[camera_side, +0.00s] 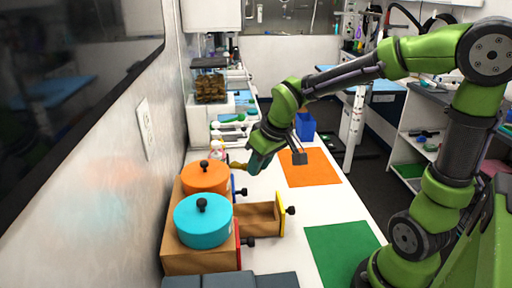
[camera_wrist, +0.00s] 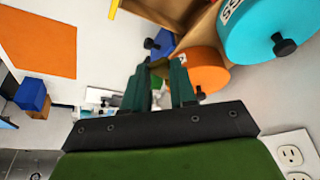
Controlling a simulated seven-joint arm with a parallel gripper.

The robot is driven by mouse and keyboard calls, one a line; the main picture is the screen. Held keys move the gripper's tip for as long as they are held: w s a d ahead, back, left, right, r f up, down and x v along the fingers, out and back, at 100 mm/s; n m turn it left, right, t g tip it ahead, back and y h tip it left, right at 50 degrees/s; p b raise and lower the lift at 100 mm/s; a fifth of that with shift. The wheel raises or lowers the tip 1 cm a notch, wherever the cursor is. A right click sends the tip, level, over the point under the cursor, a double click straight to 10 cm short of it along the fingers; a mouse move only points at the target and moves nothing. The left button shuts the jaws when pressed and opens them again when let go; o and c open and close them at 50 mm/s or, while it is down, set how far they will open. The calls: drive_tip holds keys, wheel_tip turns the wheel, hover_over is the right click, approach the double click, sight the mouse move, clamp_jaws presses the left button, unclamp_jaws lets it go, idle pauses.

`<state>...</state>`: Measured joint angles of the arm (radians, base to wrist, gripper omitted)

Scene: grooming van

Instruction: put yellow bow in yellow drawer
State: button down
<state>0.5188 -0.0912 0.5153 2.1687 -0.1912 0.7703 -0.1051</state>
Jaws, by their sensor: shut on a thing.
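My gripper (camera_side: 246,166) is in the air at the far end of the wooden drawer cabinet (camera_side: 192,261), beside the orange pot. It is shut on a small, dull yellow thing (camera_side: 236,166), which appears to be the yellow bow; its shape is hard to make out. In the wrist view my gripper's fingers (camera_wrist: 165,80) have a dark olive bit between their tips. The yellow drawer (camera_side: 262,217) is pulled out to the right, with a yellow front and a black knob. Its inside looks empty from the side. A yellow edge (camera_wrist: 113,8) shows in the wrist view.
An orange pot (camera_side: 205,175) and a turquoise pot (camera_side: 203,225) stand on the cabinet. The blue drawer (camera_side: 234,187) and red drawer (camera_side: 238,250) look shut. An orange mat (camera_side: 312,168) and green mat (camera_side: 340,250) lie flat on the white table. A wall rises at left.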

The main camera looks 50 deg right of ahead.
drive_tip(key=s+f+m, duration=0.1)
drive_tip(key=m, duration=0.1)
drive_tip(key=m+g+h, duration=0.1)
drive_tip(key=m+g, duration=0.8)
drive_tip(key=m, duration=1.9)
hover_over(324, 245)
drive_tip(key=w, duration=0.1)
drive_tip(key=f, duration=1.2)
drive_tip(key=shift+w+a+f, duration=0.1)
drive_tip(key=shift+a+f, duration=0.15)
drive_tip(key=shift+f, duration=2.05)
drive_tip(key=c, duration=1.4)
unclamp_jaws()
drive_tip(key=shift+f, duration=0.15)
drive_tip(key=o, duration=0.5)
